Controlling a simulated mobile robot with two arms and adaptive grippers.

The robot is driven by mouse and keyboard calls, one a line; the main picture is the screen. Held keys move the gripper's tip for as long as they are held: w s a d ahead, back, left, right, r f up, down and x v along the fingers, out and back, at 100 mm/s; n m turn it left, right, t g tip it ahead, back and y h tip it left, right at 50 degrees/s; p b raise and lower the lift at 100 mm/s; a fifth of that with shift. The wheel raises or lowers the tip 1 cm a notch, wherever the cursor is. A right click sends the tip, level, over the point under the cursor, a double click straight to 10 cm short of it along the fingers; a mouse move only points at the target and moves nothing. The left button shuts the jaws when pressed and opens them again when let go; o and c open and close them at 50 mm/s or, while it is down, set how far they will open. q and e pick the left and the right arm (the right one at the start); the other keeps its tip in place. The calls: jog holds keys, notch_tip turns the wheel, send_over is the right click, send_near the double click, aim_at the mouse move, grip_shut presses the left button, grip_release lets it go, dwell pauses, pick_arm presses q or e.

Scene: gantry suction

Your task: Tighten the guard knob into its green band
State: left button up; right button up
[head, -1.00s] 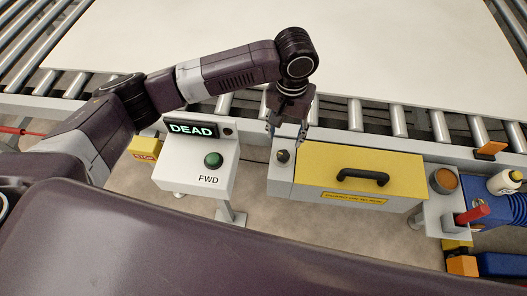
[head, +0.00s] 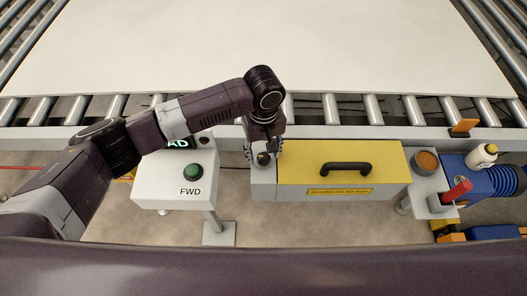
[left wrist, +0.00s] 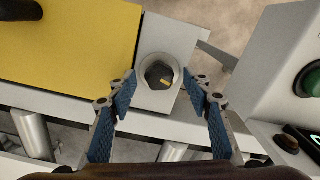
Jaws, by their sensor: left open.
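The guard knob (head: 263,158) is a small dark knob on a grey block (head: 262,178) at the left end of the yellow guard cover (head: 338,157). In the left wrist view the knob (left wrist: 160,76) sits in a round pale collar, with a yellow mark on its dark top pointing to the lower right. No green band can be made out around it. My left gripper (head: 263,150) is open above the knob. Its two blue-padded fingers (left wrist: 166,95) are apart, one on each side of and below the knob in the wrist view, not touching it. My right gripper is not in view.
A white control box with a green FWD button (head: 193,172) stands left of the knob. Its display is partly hidden by my arm. A black handle (head: 345,168) is on the yellow cover. A red lever (head: 457,190) and a white bottle (head: 482,155) are at the right. Rollers carry a large pale sheet (head: 270,45) behind.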

pick_arm(q)
jog(key=shift+f, duration=0.15)
jog(key=c, duration=1.1)
jog(key=shift+p, duration=0.35)
jog(key=shift+c, duration=0.2)
jog(key=m+p, duration=0.2)
jog(key=p, duration=0.1)
jog(key=shift+r+m, duration=0.3)
jog(key=shift+f+m+p, duration=0.1)
jog(key=shift+m+p, duration=0.7)
jog(key=shift+p, duration=0.15)
jog(key=shift+f+m, duration=0.15)
jog(key=shift+m, duration=0.35)
jog(key=o, duration=1.1)
